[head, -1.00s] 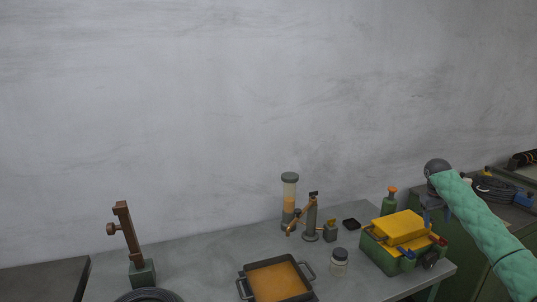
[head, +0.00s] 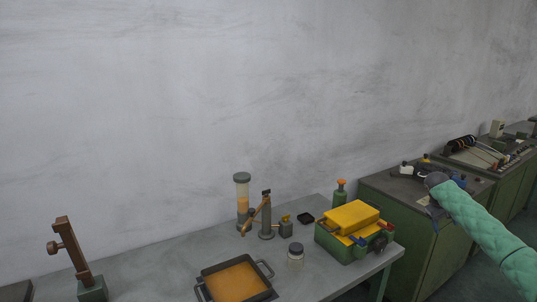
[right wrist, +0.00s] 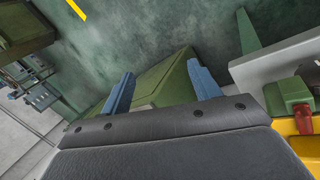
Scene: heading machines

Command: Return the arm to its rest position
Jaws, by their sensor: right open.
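My right arm, in a green quilted sleeve, comes in from the right in the head view. Its right gripper (head: 434,211) hangs past the right end of the grey table, in front of a green cabinet. In the right wrist view the two blue fingers of the right gripper (right wrist: 160,92) stand wide apart with nothing between them. The floor and a green cabinet (right wrist: 165,75) show beyond them. My left gripper is not in the head view.
The grey table (head: 160,268) holds a tray of orange material (head: 235,283), a green toolbox with a yellow top (head: 350,220), a jar (head: 295,257), a clamp stand (head: 75,255) and an orange-filled cylinder (head: 242,200). Green cabinets (head: 450,245) stand to the right, with tools on top.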

